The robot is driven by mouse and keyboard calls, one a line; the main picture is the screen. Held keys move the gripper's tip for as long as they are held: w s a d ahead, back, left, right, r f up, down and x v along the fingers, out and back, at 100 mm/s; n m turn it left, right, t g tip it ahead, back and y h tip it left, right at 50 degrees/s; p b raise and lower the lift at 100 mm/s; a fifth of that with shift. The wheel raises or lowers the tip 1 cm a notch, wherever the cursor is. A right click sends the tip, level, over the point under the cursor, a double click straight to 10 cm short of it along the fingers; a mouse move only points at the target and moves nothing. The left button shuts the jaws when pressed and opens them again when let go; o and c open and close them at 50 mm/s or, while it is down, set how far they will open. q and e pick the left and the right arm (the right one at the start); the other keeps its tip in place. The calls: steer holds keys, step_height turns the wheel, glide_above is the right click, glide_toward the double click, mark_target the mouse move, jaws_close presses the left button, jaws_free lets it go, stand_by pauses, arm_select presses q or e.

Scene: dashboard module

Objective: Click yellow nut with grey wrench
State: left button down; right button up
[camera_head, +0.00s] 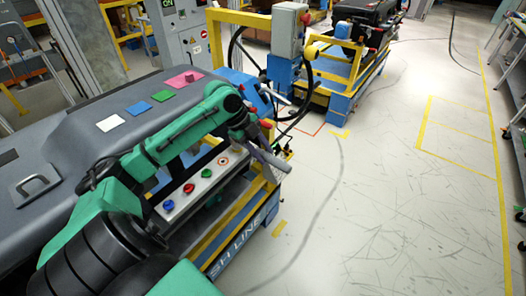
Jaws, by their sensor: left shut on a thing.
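My left arm reaches in from the left, and its left gripper (257,142) is at the right end of the dashboard module. It is shut on the grey wrench (273,161), which points down and to the right, clear of the panel. I cannot tell for sure that the last is the yellow nut. My right gripper is out of view.
The grey dashboard (85,135) bears white, blue, green and pink squares and a dark handle (35,186). A blue and yellow frame stands around the panel. A grey control box (290,30) stands behind. The floor (390,220) at the right is clear.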

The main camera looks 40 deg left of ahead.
arm_select(q)
steer(key=shift+f, duration=0.35)
stand_by(0.4)
steer(key=shift+s+m+g+p, duration=0.3)
steer(key=shift+s+m+p, duration=0.35)
steer(key=shift+p, duration=0.1)
stand_by(1.5)
steer(key=shift+s+a+m+g+h+p, duration=0.15)
steer(key=shift+s+m+g+p, duration=0.05)
steer(key=shift+s+m+p, duration=0.25)
steer(key=shift+s+a+m+g+h+p, duration=0.1)
steer(key=shift+s+m+g+h+p, duration=0.1)
steer(key=shift+s+m+p, duration=0.2)
stand_by(1.4)
steer(key=shift+w, duration=0.1)
steer(key=shift+w+d+n+p, duration=0.15)
steer(key=shift+w+n+p, duration=0.2)
steer(key=shift+n, duration=0.15)
